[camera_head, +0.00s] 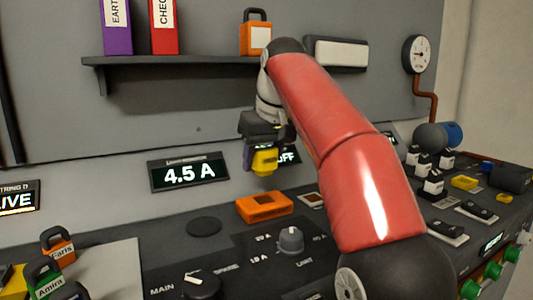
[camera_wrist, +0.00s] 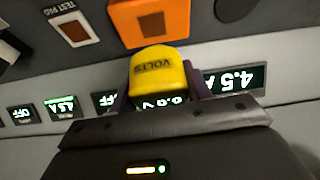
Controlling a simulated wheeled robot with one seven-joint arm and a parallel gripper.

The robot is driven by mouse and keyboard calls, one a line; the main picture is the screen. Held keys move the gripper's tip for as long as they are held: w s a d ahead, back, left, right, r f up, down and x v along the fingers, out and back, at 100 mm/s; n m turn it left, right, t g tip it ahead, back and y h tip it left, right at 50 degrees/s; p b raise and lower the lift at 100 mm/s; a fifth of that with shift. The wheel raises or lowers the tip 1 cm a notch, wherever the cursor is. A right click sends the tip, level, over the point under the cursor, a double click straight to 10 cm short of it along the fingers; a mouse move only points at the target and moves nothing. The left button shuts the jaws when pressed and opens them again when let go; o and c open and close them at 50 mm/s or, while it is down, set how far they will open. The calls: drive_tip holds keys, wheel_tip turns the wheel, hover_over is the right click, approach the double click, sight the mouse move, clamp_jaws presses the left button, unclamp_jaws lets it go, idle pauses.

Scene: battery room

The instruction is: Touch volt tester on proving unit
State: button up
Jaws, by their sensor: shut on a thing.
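The yellow volt tester (camera_head: 265,162) is held by my gripper (camera_head: 262,155) above the bench. In the wrist view, the tester (camera_wrist: 158,68) reads VOLTS on top and its small display appears to read 0.0 V. My gripper (camera_wrist: 158,90) is shut on it, with a dark purple finger on each side. An orange unit (camera_head: 264,206) with a dark top patch, which looks like the proving unit, lies on the bench just below the tester. In the wrist view the orange unit (camera_wrist: 150,30) is just beyond the tester. I cannot tell a contact; in the head view they look apart.
A test pad (camera_head: 313,200) lies right of the orange unit. A knob (camera_head: 290,240) stands up in front. The 4.5 A display (camera_head: 188,173) is on the wall behind. A shelf (camera_head: 175,61) with binders is above. Tagged padlocks (camera_head: 57,247) stand at left.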

sight(262, 173)
drive_tip(key=shift+f+b, duration=0.6)
drive_tip(key=shift+f, duration=1.85)
drive_tip(key=shift+f+b, duration=0.3)
drive_tip(key=shift+f, duration=0.45)
drive_tip(key=shift+r, duration=0.1)
drive_tip(key=shift+r+p, duration=1)
drive_tip(key=shift+r, duration=2.45)
